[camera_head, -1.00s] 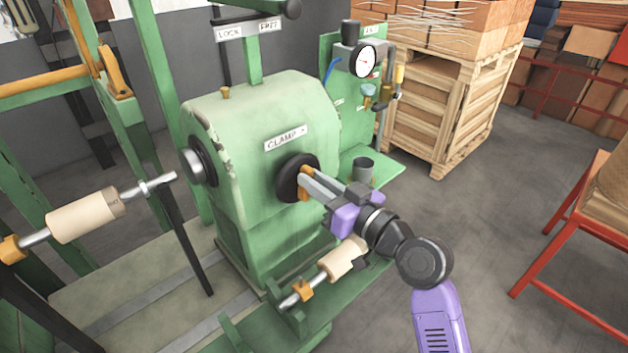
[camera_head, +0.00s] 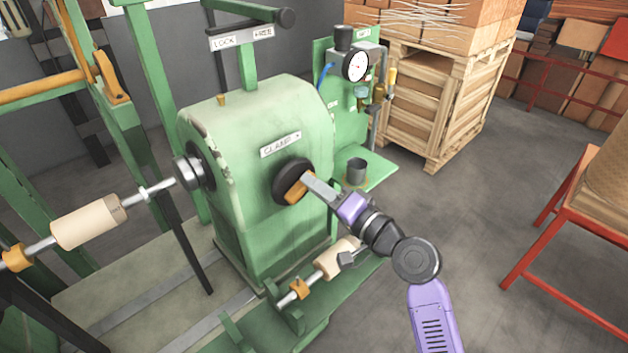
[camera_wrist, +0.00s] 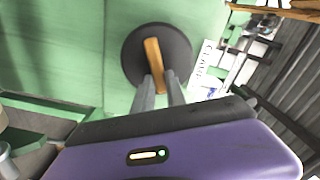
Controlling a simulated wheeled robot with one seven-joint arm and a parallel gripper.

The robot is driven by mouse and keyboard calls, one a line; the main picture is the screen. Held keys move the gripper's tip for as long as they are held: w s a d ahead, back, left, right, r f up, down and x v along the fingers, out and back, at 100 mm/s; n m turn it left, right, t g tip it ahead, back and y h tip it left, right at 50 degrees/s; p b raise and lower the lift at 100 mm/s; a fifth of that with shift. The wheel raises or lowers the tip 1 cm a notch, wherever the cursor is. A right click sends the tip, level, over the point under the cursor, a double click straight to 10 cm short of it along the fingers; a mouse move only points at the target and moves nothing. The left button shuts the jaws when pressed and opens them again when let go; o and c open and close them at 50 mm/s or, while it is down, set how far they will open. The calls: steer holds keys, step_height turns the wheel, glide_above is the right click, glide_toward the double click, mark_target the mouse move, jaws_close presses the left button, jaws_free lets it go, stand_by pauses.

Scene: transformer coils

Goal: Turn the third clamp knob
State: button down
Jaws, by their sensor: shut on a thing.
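The clamp knob is a round black disc (camera_head: 280,181) with an orange-brown bar (camera_head: 293,192) across it. It sits on the front of the green machine head (camera_head: 255,130), below a "CLAMP" label (camera_head: 280,145). My gripper (camera_head: 303,183) is shut on the bar, which leans at a slant. In the wrist view the two grey fingers of my gripper (camera_wrist: 160,82) straddle the lower end of the bar (camera_wrist: 153,60), in front of the black disc (camera_wrist: 183,50). The bar's grasped part is partly hidden by the fingers.
At left, a rod with a cream roller (camera_head: 88,222) reaches the spindle nose (camera_head: 186,172). A second cream roller (camera_head: 335,257) lies below my arm. A gauge (camera_head: 356,66), a cup (camera_head: 356,171), crates (camera_head: 430,105) and a red stand (camera_head: 560,250) are at right.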

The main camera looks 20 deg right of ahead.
steer(key=shift+s+a+f+m+p, duration=0.15)
steer(key=shift+f+m+p, duration=0.35)
steer(key=shift+m+p, duration=1.85)
steer(key=shift+a+f+m+p, duration=0.15)
steer(key=shift+f+m+p, duration=0.45)
steer(key=shift+m, duration=3.45)
steer(key=shift+s+a+f+m+p, duration=0.15)
steer(key=shift+f+m+p, duration=0.25)
steer(key=shift+m+p, duration=2)
steer(key=shift+m+b, duration=0.8)
steer(key=shift+m, duration=0.1)
steer(key=c, duration=1.4)
jaws_free()
steer(key=shift+w, duration=0.1)
steer(key=shift+o, duration=0.2)
steer(key=shift+a, duration=0.1)
